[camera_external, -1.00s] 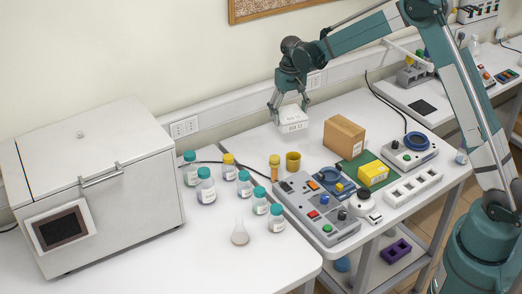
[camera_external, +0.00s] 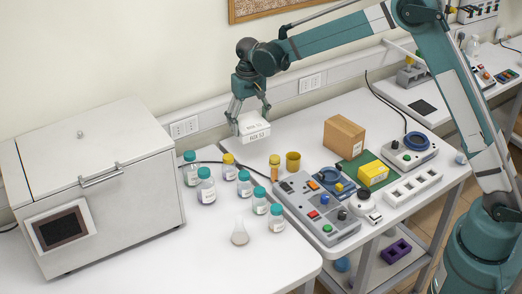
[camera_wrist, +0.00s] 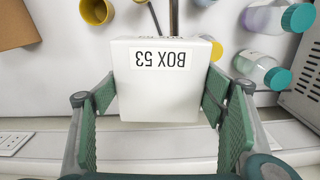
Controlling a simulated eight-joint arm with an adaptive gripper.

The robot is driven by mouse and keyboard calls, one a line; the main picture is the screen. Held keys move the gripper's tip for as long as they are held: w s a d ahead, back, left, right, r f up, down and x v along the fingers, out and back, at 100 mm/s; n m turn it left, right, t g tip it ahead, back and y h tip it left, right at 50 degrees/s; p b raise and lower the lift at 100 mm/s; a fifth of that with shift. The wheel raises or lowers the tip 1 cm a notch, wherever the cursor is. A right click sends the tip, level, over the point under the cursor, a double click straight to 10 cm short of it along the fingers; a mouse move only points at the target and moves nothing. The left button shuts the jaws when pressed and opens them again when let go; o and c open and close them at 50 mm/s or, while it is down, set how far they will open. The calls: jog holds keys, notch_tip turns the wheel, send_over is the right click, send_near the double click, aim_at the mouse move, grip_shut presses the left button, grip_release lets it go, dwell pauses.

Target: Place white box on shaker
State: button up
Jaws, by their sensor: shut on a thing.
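The white box (camera_external: 254,131) hangs in my gripper (camera_external: 250,112) above the white table, near the wall. In the wrist view the box (camera_wrist: 157,100) has a label reading BOX 53, upside down, and sits between the two green finger pads of my gripper (camera_wrist: 160,84). A smaller white unit with a blue ring (camera_external: 409,150) stands farther right. Both are apart from the box.
Several teal-capped bottles (camera_external: 206,186) and a yellow-capped bottle (camera_external: 229,166) stand below-left of the box. A large white chest (camera_external: 110,180) stands left.

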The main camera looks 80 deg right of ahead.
jog(key=w+a+f+n+b, duration=0.1)
jog(key=w+a+n+b, duration=0.2)
jog(key=a, duration=2.1)
jog(key=a+n+b, duration=0.4)
jog(key=a+n, duration=0.1)
jog(key=a, duration=1.8)
jog(key=w+a+f+m+p, duration=0.2)
jog(key=w+a+f+m, duration=0.2)
jog(key=w+a+m, duration=0.3)
jog(key=shift+a+f, duration=0.25)
jog(key=shift+a, duration=0.95)
jog(key=shift+f, duration=0.15)
jog(key=shift+f, duration=3)
jog(key=shift+f, duration=1.85)
jog(key=shift+f, duration=0.1)
